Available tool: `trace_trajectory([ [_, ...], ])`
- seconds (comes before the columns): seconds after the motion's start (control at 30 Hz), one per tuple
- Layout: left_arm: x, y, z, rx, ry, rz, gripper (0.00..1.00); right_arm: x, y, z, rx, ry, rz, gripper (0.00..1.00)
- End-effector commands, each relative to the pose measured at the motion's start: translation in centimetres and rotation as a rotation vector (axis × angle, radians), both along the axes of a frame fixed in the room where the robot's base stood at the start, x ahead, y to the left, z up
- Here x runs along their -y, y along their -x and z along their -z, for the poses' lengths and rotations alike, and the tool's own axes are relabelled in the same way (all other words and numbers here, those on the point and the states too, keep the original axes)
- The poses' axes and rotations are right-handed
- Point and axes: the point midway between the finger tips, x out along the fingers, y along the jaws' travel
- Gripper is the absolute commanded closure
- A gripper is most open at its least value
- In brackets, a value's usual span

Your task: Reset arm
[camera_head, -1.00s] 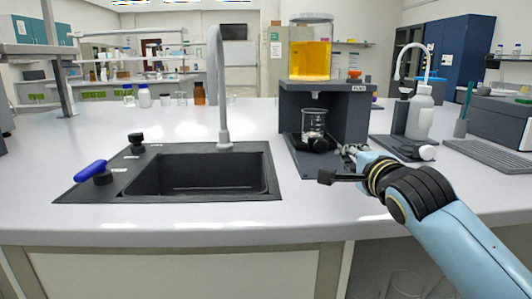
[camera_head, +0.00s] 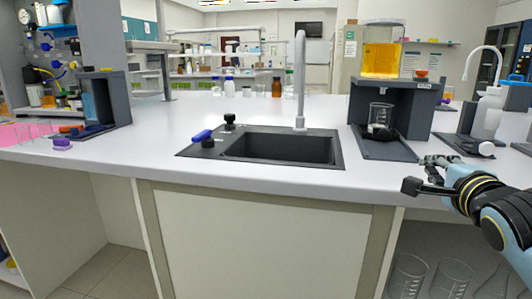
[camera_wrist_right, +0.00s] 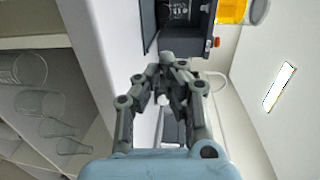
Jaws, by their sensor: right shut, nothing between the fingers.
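My right gripper (camera_head: 441,163) is shut and empty in the head view, at the counter's front edge, right of and in front of the dark membrane rig (camera_head: 366,97). In the right wrist view, the gripper's fingertips (camera_wrist_right: 167,58) come together with nothing held between them. A clear glass beaker (camera_head: 380,114) stands inside the rig, apart from the gripper. A container of orange-yellow liquid (camera_head: 381,59) sits on top of the rig. My left gripper is in neither view.
A sink (camera_head: 282,148) with a tall tap (camera_head: 300,85) lies left of the rig. A white wash bottle (camera_head: 487,115) stands to its right. Glassware (camera_head: 408,277) sits on a shelf under the counter.

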Motion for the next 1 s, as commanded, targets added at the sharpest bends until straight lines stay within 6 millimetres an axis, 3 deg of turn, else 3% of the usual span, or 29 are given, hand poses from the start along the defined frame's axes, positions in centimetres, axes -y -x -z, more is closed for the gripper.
trace_trajectory([
  [0.33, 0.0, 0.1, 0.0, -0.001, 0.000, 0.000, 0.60, 0.0, 1.6, 5.8, -0.108, -0.015, 0.008, 1.00],
  [0.57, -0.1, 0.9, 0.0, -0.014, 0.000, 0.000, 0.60, 0.3, 3.3, 12.4, -0.229, -0.023, 0.015, 1.00],
  [0.77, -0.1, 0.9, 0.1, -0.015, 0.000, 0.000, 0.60, 0.5, 6.7, 21.4, -0.407, 0.029, -0.002, 1.00],
  [0.87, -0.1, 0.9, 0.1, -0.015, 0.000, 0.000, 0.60, 0.6, 10.4, 28.3, -0.549, 0.100, -0.037, 1.00],
  [1.0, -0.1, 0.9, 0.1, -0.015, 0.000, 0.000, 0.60, 0.5, 17.6, 37.8, -0.763, 0.236, -0.134, 1.00],
])
